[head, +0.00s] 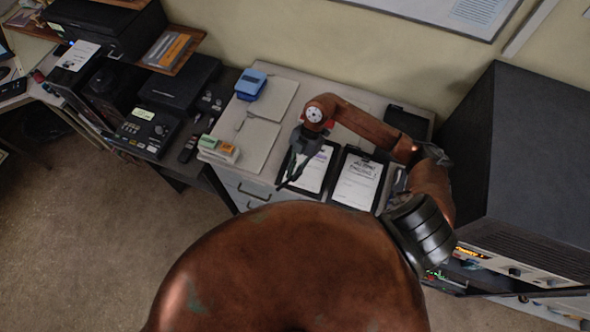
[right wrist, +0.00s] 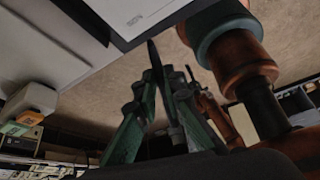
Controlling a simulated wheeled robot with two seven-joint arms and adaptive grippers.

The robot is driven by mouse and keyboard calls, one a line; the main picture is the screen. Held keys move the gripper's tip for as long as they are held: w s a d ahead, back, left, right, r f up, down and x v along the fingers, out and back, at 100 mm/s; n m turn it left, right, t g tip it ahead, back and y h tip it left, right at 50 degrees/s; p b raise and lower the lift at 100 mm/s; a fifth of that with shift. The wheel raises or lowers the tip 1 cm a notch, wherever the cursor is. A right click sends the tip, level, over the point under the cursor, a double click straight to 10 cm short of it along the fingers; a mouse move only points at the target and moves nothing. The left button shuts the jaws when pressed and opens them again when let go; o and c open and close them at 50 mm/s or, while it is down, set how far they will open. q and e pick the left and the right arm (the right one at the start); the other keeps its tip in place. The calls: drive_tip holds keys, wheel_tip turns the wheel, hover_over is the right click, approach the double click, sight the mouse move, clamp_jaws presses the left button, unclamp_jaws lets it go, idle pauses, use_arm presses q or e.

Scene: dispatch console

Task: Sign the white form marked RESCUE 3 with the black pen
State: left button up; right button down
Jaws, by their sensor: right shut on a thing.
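My right gripper (head: 290,174) hangs beside the left edge of a black clipboard with a white form (head: 316,168). The form's heading is too small to read in the head view. In the right wrist view the fingers of my right gripper (right wrist: 157,84) are shut on a slim black pen (right wrist: 153,53), which points past the fingertips. Part of a white form on a dark board (right wrist: 128,14) lies beyond the pen, which looks apart from the paper. My left gripper is not in view.
A second clipboard (head: 357,182) with a form in large print lies right of the first. A tan folder (head: 262,133), a blue box (head: 250,84) and small boxes (head: 218,149) stand left. A large dark radio cabinet (head: 530,170) blocks the right side.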

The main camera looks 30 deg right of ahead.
drive_tip(key=shift+s+f+m+t, duration=0.1)
drive_tip(key=shift+m+t, duration=0.2)
drive_tip(key=shift+m, duration=0.4)
drive_tip(key=shift+f, duration=0.1)
wheel_tip(320, 180, down, 6)
drive_tip(key=b, duration=0.5)
drive_tip(key=shift+r, duration=0.25)
drive_tip(key=shift+d+f, duration=0.1)
drive_tip(key=shift+f, duration=0.35)
idle(0.7)
drive_tip(key=shift+d, duration=0.15)
drive_tip(key=shift+s+d, duration=0.25)
drive_tip(key=shift+d, duration=0.25)
drive_tip(key=shift+s+d+f+p, duration=0.1)
drive_tip(key=shift+s+d+p, duration=0.2)
drive_tip(key=shift+d+p, duration=0.05)
